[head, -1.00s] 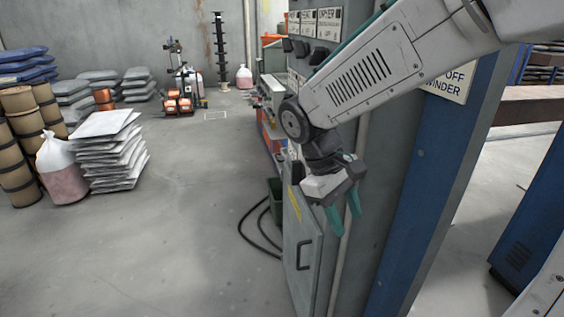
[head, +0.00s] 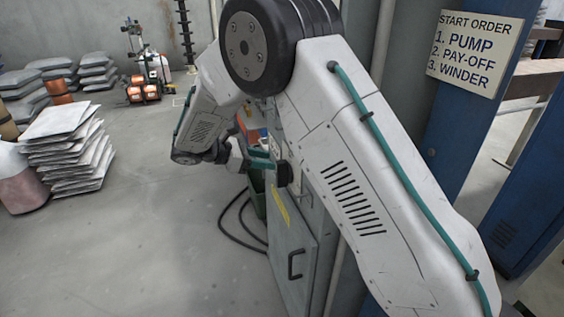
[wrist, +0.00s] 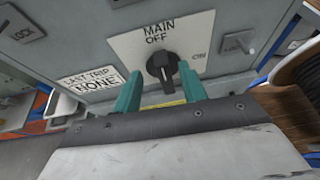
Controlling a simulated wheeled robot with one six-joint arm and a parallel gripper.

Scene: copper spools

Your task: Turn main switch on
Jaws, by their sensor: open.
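The main switch is a black rotary knob (wrist: 162,68) on a pale plate marked MAIN, with OFF above the knob and ON to its right. Its handle appears upright, in line with OFF. My gripper (wrist: 160,74) is open, its two teal fingers on either side of the knob; I cannot tell whether they touch it. In the head view, my gripper (head: 261,159) points right at the grey cabinet, with the black knob (head: 284,173) at its fingertips. My arm hides much of the cabinet's upper face.
A "LAST TRIP NONE" label (wrist: 90,78) is left of the switch, and LOCK plates flank it. Below is a grey cabinet door (head: 290,255) with a black handle. A START ORDER sign (head: 474,50) hangs on a blue post.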

